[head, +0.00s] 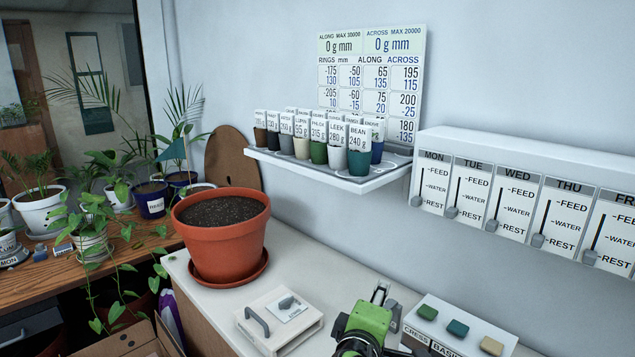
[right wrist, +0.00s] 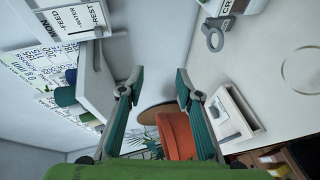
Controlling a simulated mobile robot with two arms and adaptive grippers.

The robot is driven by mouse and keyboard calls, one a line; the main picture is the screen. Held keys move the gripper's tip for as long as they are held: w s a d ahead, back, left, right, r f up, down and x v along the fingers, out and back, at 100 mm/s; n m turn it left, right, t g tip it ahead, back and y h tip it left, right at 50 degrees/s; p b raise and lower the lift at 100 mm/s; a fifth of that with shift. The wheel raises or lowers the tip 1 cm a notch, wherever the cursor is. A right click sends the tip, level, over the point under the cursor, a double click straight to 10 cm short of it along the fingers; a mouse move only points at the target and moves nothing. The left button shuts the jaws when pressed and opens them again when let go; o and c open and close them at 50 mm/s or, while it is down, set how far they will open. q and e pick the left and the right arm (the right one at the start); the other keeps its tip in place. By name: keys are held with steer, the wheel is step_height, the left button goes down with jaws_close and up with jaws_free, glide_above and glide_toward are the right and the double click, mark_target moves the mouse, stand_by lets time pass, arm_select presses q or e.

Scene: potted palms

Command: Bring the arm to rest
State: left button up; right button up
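My right gripper (head: 381,296) shows in the head view at the bottom centre, above the white counter (head: 225,320), between the lever box and the seed-block box. In the right wrist view its two fingers (right wrist: 159,92) are spread wide apart, with nothing between the pads. The large terracotta pot (head: 222,240), filled with dark soil, stands upright on its saucer to the left of the gripper. It also shows beyond the fingers in the right wrist view (right wrist: 177,135). My left gripper is in neither view.
A white box with a grey lever (head: 256,322) and a box with coloured blocks (head: 440,325) flank the gripper. A shelf of labelled cups (head: 372,181) and a weekday slider board (head: 520,205) are on the wall. Potted plants (head: 40,208) crowd the wooden table at left.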

steer(key=s+d+f+m+g+y, duration=0.2)
steer(key=s+f+m+g, duration=0.1)
steer(key=s+f, duration=0.6)
steer(key=s+d+f+m+g+y, duration=0.2)
steer(key=s+f+g, duration=0.1)
steer(key=s+f, duration=0.65)
steer(key=s+d+f+m+g+y, duration=0.15)
steer(key=s+f, duration=0.25)
steer(key=s, duration=0.4)
steer(key=s+d+f+m+g, duration=0.3)
steer(key=s, duration=0.6)
step_height(320, 180, down, 27)
steer(key=s+g, duration=0.1)
steer(key=s, duration=0.1)
steer(key=s+d+f+g+b, duration=0.1)
steer(key=s+d+f, duration=0.1)
steer(key=s+f, duration=1.5)
steer(key=shift+d, duration=0.25)
